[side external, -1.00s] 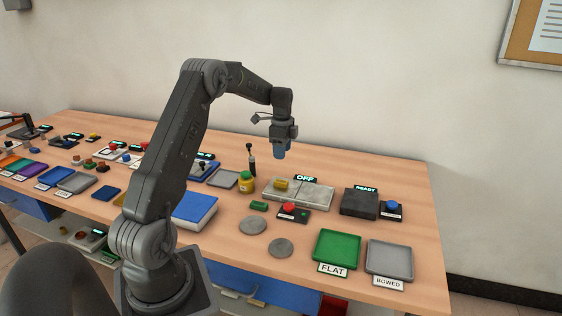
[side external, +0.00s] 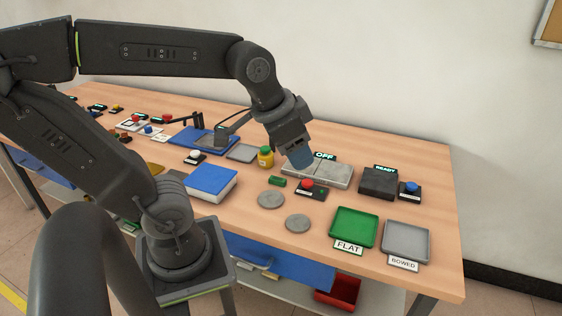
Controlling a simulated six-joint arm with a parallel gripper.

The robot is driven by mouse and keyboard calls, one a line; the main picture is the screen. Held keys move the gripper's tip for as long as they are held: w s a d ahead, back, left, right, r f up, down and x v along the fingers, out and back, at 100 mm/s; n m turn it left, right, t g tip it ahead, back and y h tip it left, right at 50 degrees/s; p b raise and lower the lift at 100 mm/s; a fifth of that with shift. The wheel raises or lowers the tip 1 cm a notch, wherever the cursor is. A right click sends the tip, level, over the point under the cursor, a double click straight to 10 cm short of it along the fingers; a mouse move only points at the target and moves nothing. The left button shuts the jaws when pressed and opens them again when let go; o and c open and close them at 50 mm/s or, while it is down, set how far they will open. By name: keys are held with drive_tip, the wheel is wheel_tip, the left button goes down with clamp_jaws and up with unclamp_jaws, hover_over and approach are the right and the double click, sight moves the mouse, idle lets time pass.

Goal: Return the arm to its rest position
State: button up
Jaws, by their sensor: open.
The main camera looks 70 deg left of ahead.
drive_tip(key=shift+n+t, duration=0.3)
drive_tip(key=shift+n, duration=0.2)
drive_tip(key=s, duration=0.1)
drive_tip(key=s+d+f, duration=0.1)
drive_tip(key=s, duration=0.1)
drive_tip(key=shift+s+d+f, duration=0.15)
drive_tip(key=shift+s+d, duration=0.05)
drive_tip(key=shift+d, duration=0.15)
drive_tip(key=shift+c, duration=0.2)
idle(0.7)
